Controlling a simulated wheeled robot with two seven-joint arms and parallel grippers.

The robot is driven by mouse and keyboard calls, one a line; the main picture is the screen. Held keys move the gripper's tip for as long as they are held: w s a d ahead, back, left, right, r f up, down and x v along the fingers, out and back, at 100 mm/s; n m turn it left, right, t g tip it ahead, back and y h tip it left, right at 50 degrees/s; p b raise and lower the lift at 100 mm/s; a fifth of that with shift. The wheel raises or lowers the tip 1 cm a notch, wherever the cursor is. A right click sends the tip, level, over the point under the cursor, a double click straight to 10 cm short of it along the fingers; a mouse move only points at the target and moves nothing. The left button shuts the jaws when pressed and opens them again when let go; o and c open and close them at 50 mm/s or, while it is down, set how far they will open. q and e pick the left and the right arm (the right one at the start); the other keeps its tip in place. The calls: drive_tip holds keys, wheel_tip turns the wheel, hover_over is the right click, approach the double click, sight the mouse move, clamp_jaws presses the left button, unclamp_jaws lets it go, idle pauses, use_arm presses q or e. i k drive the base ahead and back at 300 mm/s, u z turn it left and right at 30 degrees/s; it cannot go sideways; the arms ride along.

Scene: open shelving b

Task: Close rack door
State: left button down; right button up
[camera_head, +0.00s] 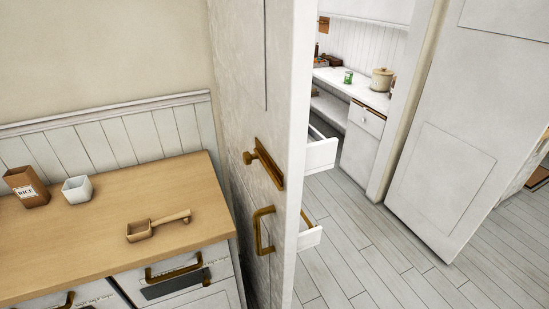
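A tall white panelled door (445,165) stands at an angle on the right, beyond a passage. I cannot tell for sure whether it is the rack door. A tall white cabinet front (285,70) stands close to me in the middle, with a brass latch-like handle (264,162) and a brass pull handle (263,232) below it. Behind its edge, a white drawer (320,155) and a lower white drawer (310,238) stick out. Neither of my grippers is in view.
A wooden counter (95,245) on the left holds a brown rice box (27,187), a white bowl (77,190) and a wooden scoop (155,226). A back counter (355,86) carries a pot (381,80) and a green cup (348,77). The plank floor (395,260) is clear.

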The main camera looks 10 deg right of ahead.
sight(263, 50)
drive_tip(key=i, duration=0.5)
drive_tip(key=z, duration=1.35)
